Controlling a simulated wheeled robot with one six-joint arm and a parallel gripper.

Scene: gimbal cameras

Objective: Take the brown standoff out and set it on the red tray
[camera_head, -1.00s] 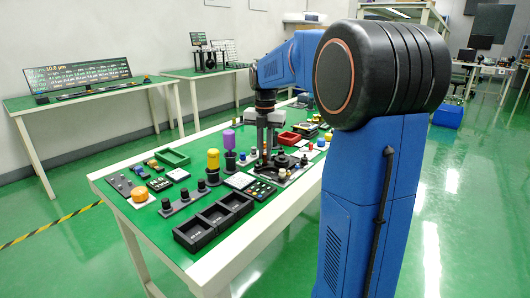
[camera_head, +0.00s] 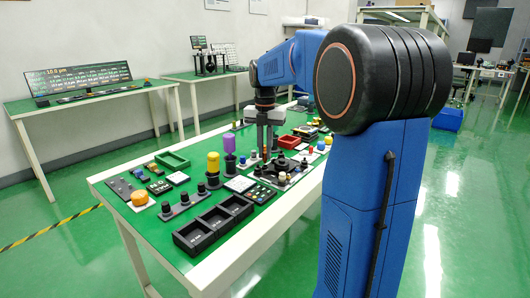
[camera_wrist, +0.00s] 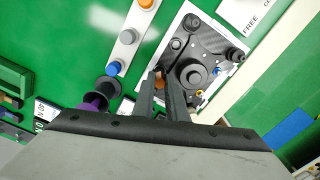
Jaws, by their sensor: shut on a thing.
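My gripper (camera_head: 266,152) is shut on the brown standoff, just behind the black fixture on the bench. In the wrist view the brown standoff (camera_wrist: 159,80) shows as a small orange-brown piece between my fingertips (camera_wrist: 160,76). The fixture (camera_wrist: 208,50) is a black plate with a round centre knob and corner posts on a white base. It also shows in the head view (camera_head: 283,168). The standoff's lower end cannot be made out. The red tray (camera_head: 289,142) stands on the bench beyond the fixture, to the right of my gripper.
A purple cylinder (camera_head: 229,143) and a yellow cylinder (camera_head: 213,161) stand on black holders to the left. A row of coloured knobs (camera_wrist: 129,36) lies beside the fixture in the wrist view.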

